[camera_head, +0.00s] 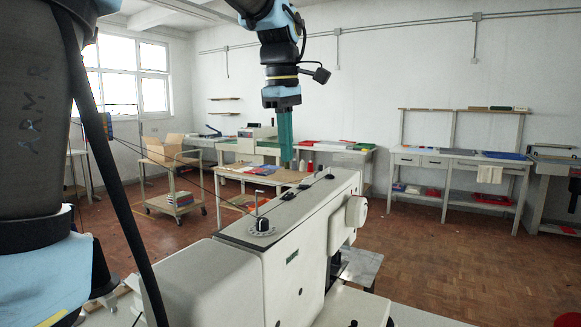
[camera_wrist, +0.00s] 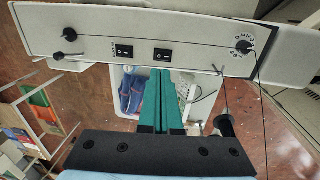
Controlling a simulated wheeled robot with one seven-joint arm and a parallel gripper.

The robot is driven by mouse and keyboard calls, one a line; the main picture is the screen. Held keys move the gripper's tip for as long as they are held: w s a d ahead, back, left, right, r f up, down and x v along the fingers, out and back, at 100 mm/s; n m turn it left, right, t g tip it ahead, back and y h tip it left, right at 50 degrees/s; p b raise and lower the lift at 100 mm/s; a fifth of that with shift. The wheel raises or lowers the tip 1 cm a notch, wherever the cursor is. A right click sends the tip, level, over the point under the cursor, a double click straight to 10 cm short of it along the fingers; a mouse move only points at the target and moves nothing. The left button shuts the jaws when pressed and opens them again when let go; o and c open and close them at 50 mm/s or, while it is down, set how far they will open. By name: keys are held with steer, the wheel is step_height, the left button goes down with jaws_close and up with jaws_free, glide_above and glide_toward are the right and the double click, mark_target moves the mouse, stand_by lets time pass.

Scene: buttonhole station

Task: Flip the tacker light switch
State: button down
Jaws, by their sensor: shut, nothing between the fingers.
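The tacker (camera_head: 225,280) is a large white machine in the foreground of the head view. Its grey top strip also shows in the wrist view (camera_wrist: 200,45). Two black rocker switches, a left one (camera_wrist: 124,51) and a right one (camera_wrist: 163,55), sit on that strip. A small label, too small to read, stands beside the left switch. I cannot tell which rocker works the light. My gripper (camera_head: 286,158) points down above the machine top, its green fingers shut and empty. In the wrist view the fingertips (camera_wrist: 161,72) appear just below the right switch, apparently not touching it.
A numbered dial (camera_wrist: 244,46) and thread posts (camera_wrist: 70,34) stand on the machine top, with thin threads running across. A trolley (camera_head: 172,200) and workbenches (camera_head: 460,160) stand farther back. The floor (camera_head: 430,240) to the right is clear.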

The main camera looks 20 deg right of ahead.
step_height(320, 180, up, 7)
steer(key=shift+s+a+f+b, duration=0.15)
steer(key=shift+s+a+b, duration=0.05)
steer(key=shift+a+b, duration=0.1)
stand_by(0.4)
